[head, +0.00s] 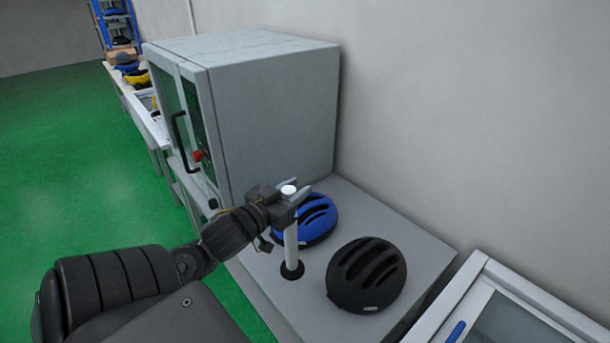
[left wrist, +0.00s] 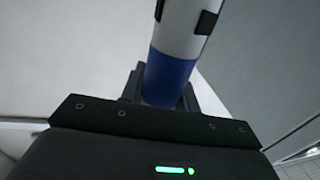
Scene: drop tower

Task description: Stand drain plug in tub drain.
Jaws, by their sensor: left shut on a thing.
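The drain plug (head: 291,240) is a long white tube, upright or nearly so in the head view. My left gripper (head: 293,194) is shut on it near its top, and the white top end shows just above the fingers. In the left wrist view the plug (left wrist: 170,72) shows a blue band between the fingers and black slots on the white part. A dark round drain (head: 292,271) in the grey surface is at the tube's lower end. I cannot tell whether the tube is inside the drain or just above it. My right gripper is not in view.
A blue helmet (head: 306,218) lies close behind the tube, and a black helmet (head: 366,275) lies to its right. A large grey cabinet (head: 272,115) stands behind. A white-framed case (head: 500,300) is at the lower right. Green floor (head: 80,180) is open at left.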

